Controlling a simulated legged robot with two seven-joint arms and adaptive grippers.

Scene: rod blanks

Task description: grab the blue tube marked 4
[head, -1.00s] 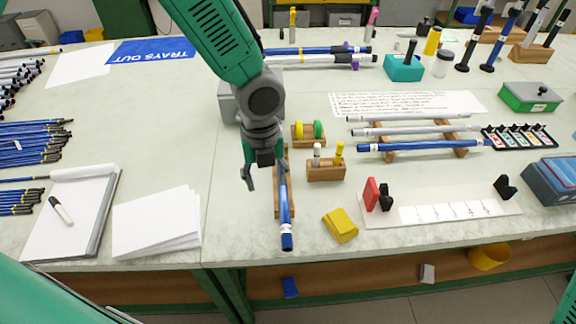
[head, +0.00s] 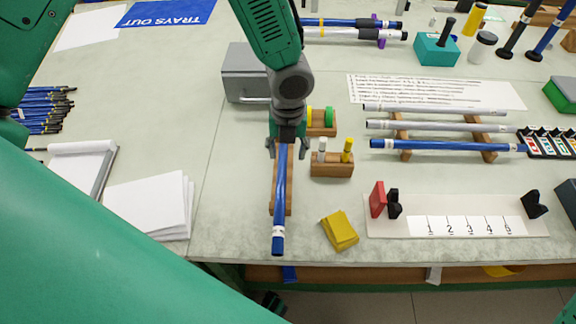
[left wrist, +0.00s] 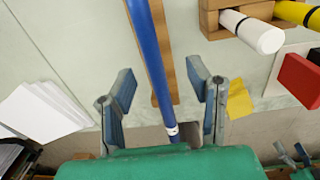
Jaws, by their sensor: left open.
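A blue tube (head: 280,200) with white bands near its front end lies lengthwise on a narrow wooden holder (head: 289,185), that end sticking out toward me. I cannot read its mark. My left gripper (head: 287,148) is open over the tube's far part. In the left wrist view the tube (left wrist: 150,50) runs between the spread fingers of the gripper (left wrist: 161,78), with a gap on both sides. Another blue tube (head: 440,146) lies across a wooden rack at the right. A dark shape at the bottom edge may be my right gripper; its jaws are unclear.
A small wooden block (head: 331,166) with white and yellow pegs stands close right of the gripper. Yellow pads (head: 340,231) lie by the tube's right side. A grey box (head: 245,73) stands behind. White paper (head: 150,207) lies left. A numbered gauge board (head: 385,229) lies right.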

